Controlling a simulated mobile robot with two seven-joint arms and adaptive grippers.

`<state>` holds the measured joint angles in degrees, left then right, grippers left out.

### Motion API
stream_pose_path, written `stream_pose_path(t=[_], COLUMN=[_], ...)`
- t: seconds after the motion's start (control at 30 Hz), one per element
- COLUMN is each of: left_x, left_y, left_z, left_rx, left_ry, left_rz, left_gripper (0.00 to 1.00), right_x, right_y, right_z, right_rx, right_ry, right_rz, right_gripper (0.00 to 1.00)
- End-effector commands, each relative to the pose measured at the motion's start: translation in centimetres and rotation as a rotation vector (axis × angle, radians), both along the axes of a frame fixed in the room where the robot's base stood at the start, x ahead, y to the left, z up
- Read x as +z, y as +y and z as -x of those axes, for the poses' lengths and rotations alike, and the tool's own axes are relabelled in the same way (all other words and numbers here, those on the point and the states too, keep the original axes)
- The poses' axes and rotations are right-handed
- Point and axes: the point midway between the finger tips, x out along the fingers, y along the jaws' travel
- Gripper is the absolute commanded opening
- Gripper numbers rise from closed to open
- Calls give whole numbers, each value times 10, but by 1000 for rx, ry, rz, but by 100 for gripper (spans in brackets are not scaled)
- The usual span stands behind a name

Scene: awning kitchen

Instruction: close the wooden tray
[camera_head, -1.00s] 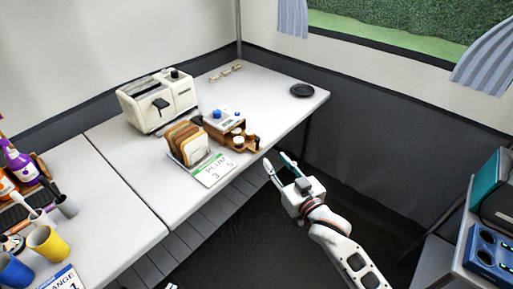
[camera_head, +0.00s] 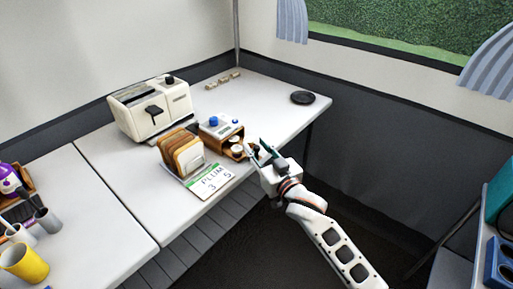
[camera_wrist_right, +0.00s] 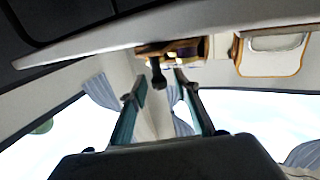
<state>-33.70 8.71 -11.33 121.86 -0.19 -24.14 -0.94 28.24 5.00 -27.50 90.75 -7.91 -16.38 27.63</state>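The wooden tray (camera_head: 228,153) is a small drawer sticking out toward the table's front edge from a wooden box with a blue-and-white top (camera_head: 215,126). Round white items lie in it. In the right wrist view a dark knob (camera_wrist_right: 158,72) hangs at the front of the wooden piece (camera_wrist_right: 185,48). My right gripper (camera_head: 257,148) is just right of the tray front, its fingers pointing at it. In the wrist view its two teal-lined fingers (camera_wrist_right: 160,108) are apart with nothing held between them. Contact with the tray cannot be told. My left gripper is not in view.
A cream toaster (camera_head: 150,108) is behind. A black round plate (camera_head: 303,97) lies at the far right corner. Cups (camera_head: 25,262) stand at the lower left.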

Motion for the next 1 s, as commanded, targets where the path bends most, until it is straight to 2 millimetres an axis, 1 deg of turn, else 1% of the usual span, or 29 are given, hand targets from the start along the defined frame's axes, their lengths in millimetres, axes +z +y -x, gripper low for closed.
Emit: stream_pose_path(t=[0.1, 0.27, 0.4, 0.57, 0.8, 0.9, 1.0], left_x=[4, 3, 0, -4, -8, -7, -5], left_y=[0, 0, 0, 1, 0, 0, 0], left_z=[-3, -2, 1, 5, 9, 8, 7], left_rx=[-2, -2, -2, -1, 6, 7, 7], left_ry=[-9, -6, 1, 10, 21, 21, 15], left_rz=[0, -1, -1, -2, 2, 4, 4], left_gripper=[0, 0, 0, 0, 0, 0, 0], right_x=[0, 0, 0, 0, 0, 0, 0], right_y=[1, 1, 1, 1, 20, 25, 26], right_z=[-2, -2, -1, -2, -21, -26, -26], right_rx=[0, 0, 0, 0, -1, 0, 0], right_ry=[0, 0, 0, 0, 0, 1, 1], right_rz=[0, 0, 0, 0, -2, 0, 1], right_gripper=[31, 31, 0, 0, 0, 0, 0])
